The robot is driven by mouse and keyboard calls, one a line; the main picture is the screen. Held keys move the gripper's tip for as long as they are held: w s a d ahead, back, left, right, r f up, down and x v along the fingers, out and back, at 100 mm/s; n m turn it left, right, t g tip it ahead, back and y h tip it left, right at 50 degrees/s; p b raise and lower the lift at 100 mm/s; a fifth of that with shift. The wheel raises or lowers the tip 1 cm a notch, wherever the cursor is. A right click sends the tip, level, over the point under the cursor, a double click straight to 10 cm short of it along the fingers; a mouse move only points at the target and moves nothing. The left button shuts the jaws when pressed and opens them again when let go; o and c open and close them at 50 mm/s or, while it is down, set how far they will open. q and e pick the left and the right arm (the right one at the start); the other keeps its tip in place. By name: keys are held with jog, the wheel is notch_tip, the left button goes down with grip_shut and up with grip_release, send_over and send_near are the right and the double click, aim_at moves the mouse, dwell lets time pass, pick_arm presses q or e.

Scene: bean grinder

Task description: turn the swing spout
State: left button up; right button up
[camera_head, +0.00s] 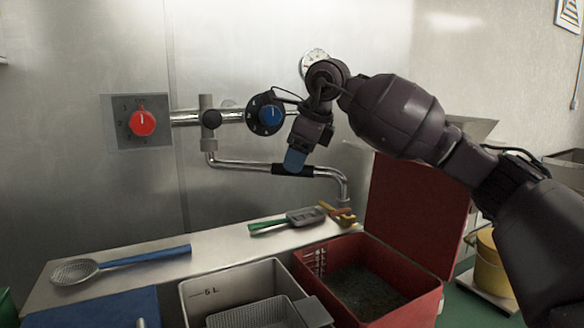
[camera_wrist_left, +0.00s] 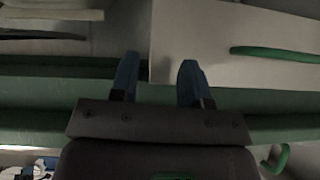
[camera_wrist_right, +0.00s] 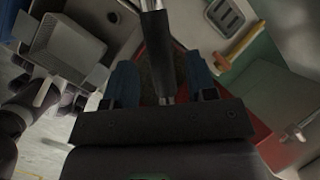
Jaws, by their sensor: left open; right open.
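The swing spout (camera_head: 240,165) is a chrome pipe under the wall tap, running to the right and bending down at its end. It has a black sleeve (camera_head: 293,170). My right gripper (camera_head: 296,158) is at that sleeve, its blue fingertips pointing down. In the right wrist view the sleeve (camera_wrist_right: 158,50) runs between the two blue fingers of my right gripper (camera_wrist_right: 160,82). They are open, with visible gaps on both sides. My left gripper is outside the head view; in the left wrist view its fingers (camera_wrist_left: 158,75) are open and empty.
A red dial (camera_head: 143,123) and a blue knob (camera_head: 270,115) are on the wall.

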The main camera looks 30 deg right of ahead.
jog(key=shift+x, duration=1.15)
jog(key=shift+r, duration=0.1)
jog(key=shift+c, duration=0.3)
grip_shut()
